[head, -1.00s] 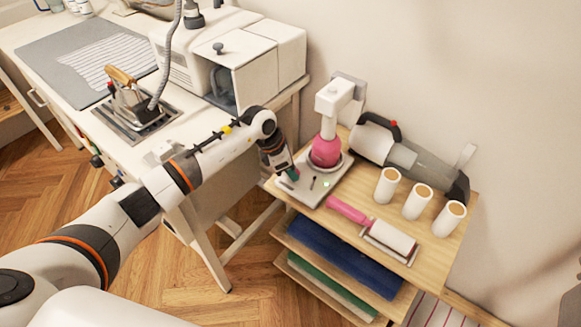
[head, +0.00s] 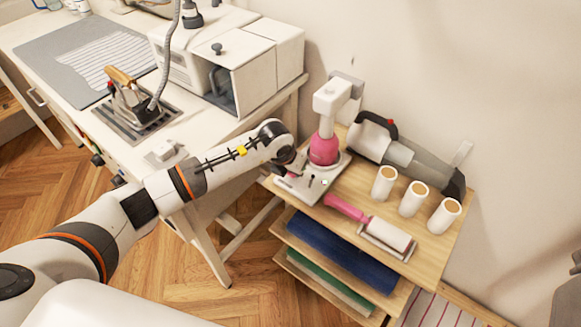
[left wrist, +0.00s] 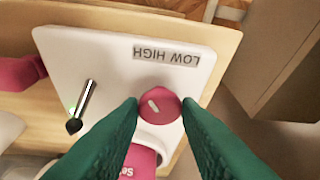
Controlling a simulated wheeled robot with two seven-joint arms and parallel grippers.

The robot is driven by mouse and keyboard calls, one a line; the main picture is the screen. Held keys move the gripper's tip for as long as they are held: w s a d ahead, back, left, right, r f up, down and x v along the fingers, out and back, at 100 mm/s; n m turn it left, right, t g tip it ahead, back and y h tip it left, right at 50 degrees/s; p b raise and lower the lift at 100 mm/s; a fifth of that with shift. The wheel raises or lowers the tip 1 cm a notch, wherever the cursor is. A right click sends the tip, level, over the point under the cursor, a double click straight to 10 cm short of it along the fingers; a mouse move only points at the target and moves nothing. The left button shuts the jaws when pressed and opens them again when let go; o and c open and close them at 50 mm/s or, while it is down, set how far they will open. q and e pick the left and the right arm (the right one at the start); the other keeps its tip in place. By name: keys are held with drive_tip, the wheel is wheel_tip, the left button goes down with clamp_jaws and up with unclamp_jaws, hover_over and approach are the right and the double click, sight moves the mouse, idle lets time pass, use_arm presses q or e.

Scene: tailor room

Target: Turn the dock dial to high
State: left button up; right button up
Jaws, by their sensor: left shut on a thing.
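The white dock (head: 307,190) stands at the left end of the wooden shelf top. Its pink round dial (left wrist: 160,105) has a white mark that slants toward the upper left in the left wrist view. An upside-down LOW HIGH label (left wrist: 166,56) sits on the dock plate above the dial there. My left gripper (left wrist: 160,104) has its two green fingers on either side of the dial, shut on it. In the head view my left gripper (head: 284,172) is at the dock's left edge and hides the dial. My right gripper is not in view.
A lever switch (left wrist: 82,106) rises from the dock plate beside the dial. A pink bottle-like part (head: 323,148) stands on the dock. A pink-handled roller (head: 388,235), white spools (head: 413,199) and a handheld vacuum (head: 408,155) crowd the shelf top. The sewing table (head: 215,135) is left.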

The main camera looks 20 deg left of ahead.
use_arm(q)
drive_tip(key=shift+n, duration=0.6)
drive_tip(key=o, duration=1)
drive_tip(key=shift+c, duration=0.2)
drive_tip(key=d+b+v, duration=0.1)
drive_tip(key=v, duration=1.1)
drive_tip(key=shift+a, duration=0.25)
drive_tip(key=shift+s+d, duration=0.1)
